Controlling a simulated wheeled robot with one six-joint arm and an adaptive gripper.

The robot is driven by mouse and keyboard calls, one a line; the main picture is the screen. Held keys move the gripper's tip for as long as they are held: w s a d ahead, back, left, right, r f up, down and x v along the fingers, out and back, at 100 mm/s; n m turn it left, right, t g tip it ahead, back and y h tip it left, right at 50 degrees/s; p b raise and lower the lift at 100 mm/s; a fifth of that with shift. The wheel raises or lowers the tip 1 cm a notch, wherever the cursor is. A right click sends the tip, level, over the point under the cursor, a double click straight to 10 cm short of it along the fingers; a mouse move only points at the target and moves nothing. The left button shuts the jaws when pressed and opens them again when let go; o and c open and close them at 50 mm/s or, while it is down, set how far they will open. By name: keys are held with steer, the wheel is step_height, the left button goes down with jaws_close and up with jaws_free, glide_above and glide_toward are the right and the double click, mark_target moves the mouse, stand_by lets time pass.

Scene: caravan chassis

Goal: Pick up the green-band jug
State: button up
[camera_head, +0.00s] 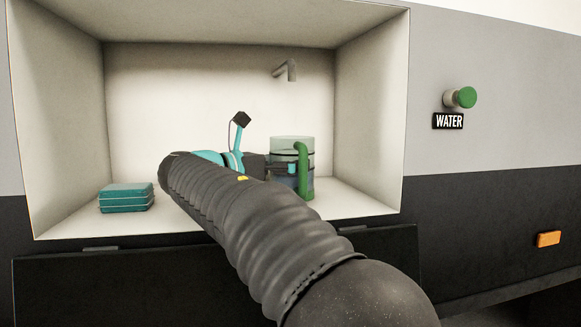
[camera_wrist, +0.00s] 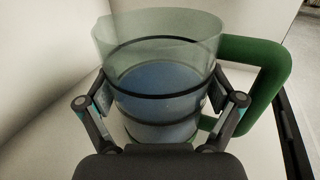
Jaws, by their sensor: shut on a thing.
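The green-band jug (camera_head: 292,147) is a clear jug with dark rings, a green handle and blue liquid inside. It stands upright at the right part of the recessed compartment in the head view. It also fills the middle of the wrist view (camera_wrist: 165,80), with its green handle at the right. My gripper (camera_wrist: 162,97) has one finger on each side of the jug's body and is shut on it. In the head view my gripper (camera_head: 278,168) is at the jug's left side, partly hidden by my arm. Whether the jug's base touches the compartment floor is hidden.
A teal case (camera_head: 127,198) lies at the left of the compartment floor (camera_head: 345,201). A grey spout (camera_head: 286,71) sticks out of the back wall above the jug. The compartment's right wall (camera_head: 370,110) is near the jug. A green knob (camera_head: 463,97) is outside, above a WATER label (camera_head: 448,121).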

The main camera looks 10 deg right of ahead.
mark_target(290, 141)
steer(key=shift+r, duration=0.15)
steer(key=shift+r+p, duration=0.55)
steer(key=shift+r, duration=1.25)
steer(key=shift+s+d+r, duration=0.15)
steer(key=shift+r, duration=0.15)
steer(key=s+d+r, duration=0.6)
steer(key=s+d, duration=0.1)
steer(key=d, duration=0.1)
steer(key=shift+d+r, duration=0.25)
steer(key=shift+d, duration=0.15)
